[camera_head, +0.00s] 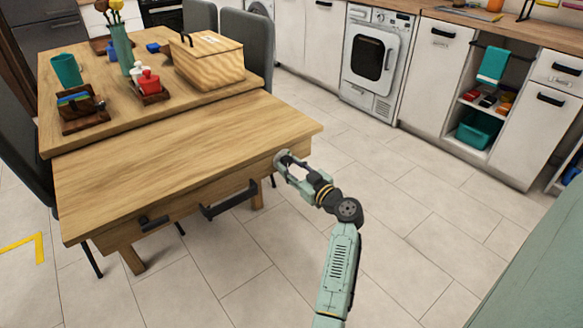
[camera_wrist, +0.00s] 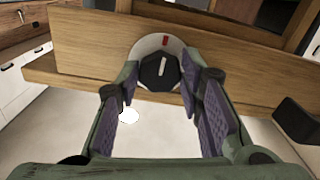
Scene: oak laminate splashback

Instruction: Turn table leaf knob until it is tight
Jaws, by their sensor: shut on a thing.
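The table leaf knob (camera_wrist: 159,70) is a black faceted knob with a white pointer line, set on a pale round plate with a red mark (camera_wrist: 165,41) at its top. The white line points up, close to the red mark. My gripper (camera_wrist: 160,85) has its purple-padded fingers on both sides of the knob and is shut on it. In the head view my gripper (camera_head: 284,160) is at the right end of the wooden table leaf (camera_head: 185,150). The knob is hidden there behind the fingers.
Black handles (camera_head: 228,199) are on the leaf's front side. A wooden box (camera_head: 208,65), a teal vase (camera_head: 121,48) and a teal mug (camera_head: 66,70) stand on the table behind. The tiled floor right of the leaf is clear up to the cabinets.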

